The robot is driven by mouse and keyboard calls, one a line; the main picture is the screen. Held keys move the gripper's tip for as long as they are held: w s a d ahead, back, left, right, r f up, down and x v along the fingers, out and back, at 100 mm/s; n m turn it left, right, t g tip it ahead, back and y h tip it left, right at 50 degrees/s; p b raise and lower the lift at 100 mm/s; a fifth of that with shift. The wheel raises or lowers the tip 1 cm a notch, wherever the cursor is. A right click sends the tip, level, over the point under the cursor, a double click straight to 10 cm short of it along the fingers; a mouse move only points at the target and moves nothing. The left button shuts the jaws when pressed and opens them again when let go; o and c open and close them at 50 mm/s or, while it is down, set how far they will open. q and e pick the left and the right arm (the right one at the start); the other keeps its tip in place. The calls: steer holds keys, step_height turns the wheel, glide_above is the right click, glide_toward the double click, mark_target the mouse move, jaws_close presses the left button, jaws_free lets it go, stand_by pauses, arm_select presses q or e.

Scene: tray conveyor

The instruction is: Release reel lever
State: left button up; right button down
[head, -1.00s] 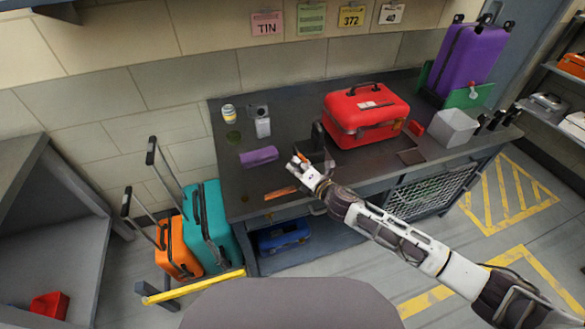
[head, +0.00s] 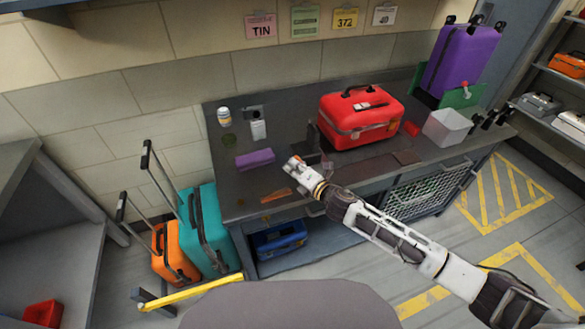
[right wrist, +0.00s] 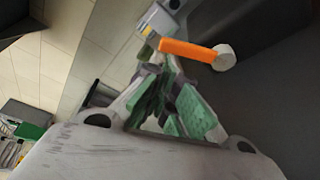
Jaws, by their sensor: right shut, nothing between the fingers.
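An orange bar with a white round end (right wrist: 190,51), which looks like the lever, lies just beyond my right fingertips in the right wrist view. My right gripper (head: 292,163) is above the dark bench, left of that piece. In the right wrist view, its green-padded fingers (right wrist: 163,72) are shut and empty. I cannot tell whether they touch the orange bar. My left gripper is out of view.
A purple block (head: 254,159) and an orange-brown strip (head: 277,195) lie left of my gripper. A grey bin (head: 447,127) stands right.

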steer(key=shift+d+m, duration=0.1)
steer(key=shift+m, duration=0.2)
steer(key=shift+w+d+r+m+b, duration=0.1)
steer(key=shift+d+r+m+b, duration=0.1)
steer(key=shift+m+b, duration=0.1)
steer(key=m, duration=0.1)
steer(key=d+m+t+y+b, duration=0.1)
steer(key=r+m+b, duration=0.1)
steer(key=shift+w+d+r+m, duration=0.1)
steer(key=shift+w+d+m, duration=0.2)
steer(key=shift+d+m, duration=0.1)
steer(key=m, duration=0.1)
steer(key=d+m+t, duration=0.1)
steer(key=m+b, duration=0.1)
steer(key=shift+w+d+r+y, duration=0.25)
steer(key=shift+d+r+y, duration=0.05)
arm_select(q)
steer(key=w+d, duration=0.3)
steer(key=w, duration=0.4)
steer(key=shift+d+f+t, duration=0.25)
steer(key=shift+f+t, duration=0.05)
arm_select(e)
steer(key=shift+r, duration=0.15)
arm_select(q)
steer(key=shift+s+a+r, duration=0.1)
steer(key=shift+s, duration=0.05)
arm_select(e)
steer(key=shift+a, duration=0.15)
